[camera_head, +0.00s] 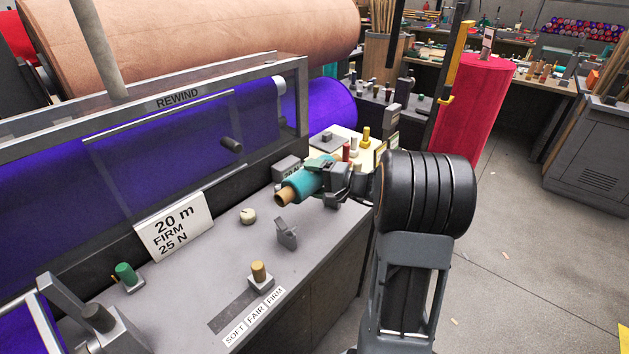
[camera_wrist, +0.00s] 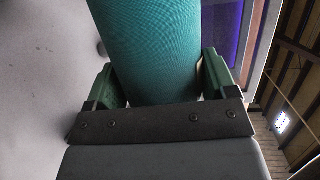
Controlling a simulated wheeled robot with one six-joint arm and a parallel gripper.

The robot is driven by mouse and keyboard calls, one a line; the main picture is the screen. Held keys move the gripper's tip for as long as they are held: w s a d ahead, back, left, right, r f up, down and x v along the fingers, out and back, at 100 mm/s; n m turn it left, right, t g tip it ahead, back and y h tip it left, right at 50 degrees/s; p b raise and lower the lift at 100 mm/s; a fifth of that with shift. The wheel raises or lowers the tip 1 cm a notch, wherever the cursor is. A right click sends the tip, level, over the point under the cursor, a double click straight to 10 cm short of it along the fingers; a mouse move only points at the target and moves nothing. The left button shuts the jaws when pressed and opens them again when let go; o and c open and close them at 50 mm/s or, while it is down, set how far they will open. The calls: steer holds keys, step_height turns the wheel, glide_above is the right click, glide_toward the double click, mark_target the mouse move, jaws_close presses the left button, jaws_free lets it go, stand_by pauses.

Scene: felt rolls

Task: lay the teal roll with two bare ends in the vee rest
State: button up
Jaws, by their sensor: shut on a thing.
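My gripper (camera_head: 322,177) is shut on a teal roll (camera_head: 306,181) and holds it over the grey bench. One bare brown end of the roll points to the lower left in the head view; its far end is hidden by my gripper. In the wrist view, the teal roll (camera_wrist: 155,45) lies between the green jaw pads of my gripper (camera_wrist: 160,85). A small grey angled piece (camera_head: 287,233) stands on the bench below the roll, apart from it. It may be the vee rest, but its shape is too small to be sure.
A cream knob (camera_head: 248,216), a tan-topped peg (camera_head: 260,273) and a green knob (camera_head: 126,274) stand on the bench. A "20 m FIRM 25 N" sign (camera_head: 174,226) leans at the rewind frame (camera_head: 180,98). Several small rolls stand behind my gripper. A red roll (camera_head: 478,105) stands upright beyond.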

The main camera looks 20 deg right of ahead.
step_height(320, 180, down, 8)
steer(key=b, duration=0.8)
steer(key=shift+r+b, duration=0.15)
steer(key=shift+b, duration=0.2)
steer(key=shift+f+b, duration=0.6)
steer(key=shift+b, duration=0.25)
stand_by(0.9)
steer(key=o, duration=1.1)
steer(key=v, duration=1.3)
steer(key=shift+s+d, duration=0.25)
steer(key=shift+s, duration=0.05)
